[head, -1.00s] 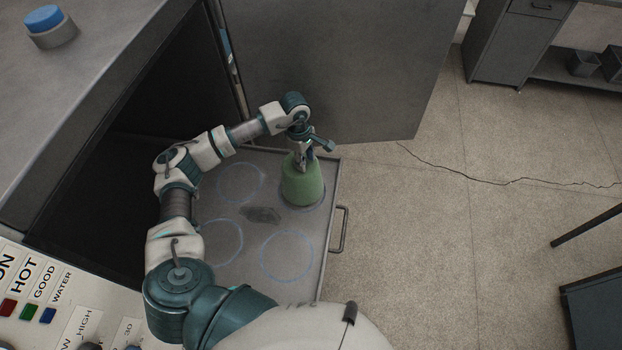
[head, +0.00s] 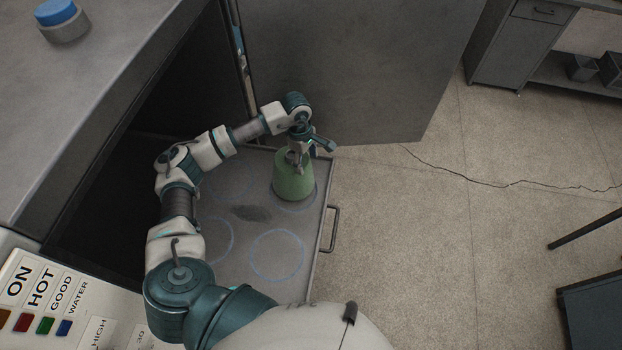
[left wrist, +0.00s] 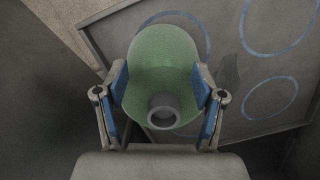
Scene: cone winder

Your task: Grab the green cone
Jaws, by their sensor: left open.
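The green cone (head: 293,182) stands on the pulled-out metal tray (head: 311,262), toward its far right corner. It covers part of a blue ring there. My left gripper (head: 298,160) is at the cone's narrow top. In the left wrist view, the cone (left wrist: 162,70) lies between the two blue-padded fingers of the left gripper (left wrist: 162,92), with its grey hollow tip toward the palm. The fingers are open, one on each side; I cannot tell whether either pad touches the cone. My right gripper is out of view.
The tray has several empty blue rings and a handle (head: 334,228) on its right edge. A large open door panel (head: 350,75) stands just behind the cone. A labelled button panel (head: 40,300) is at lower left.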

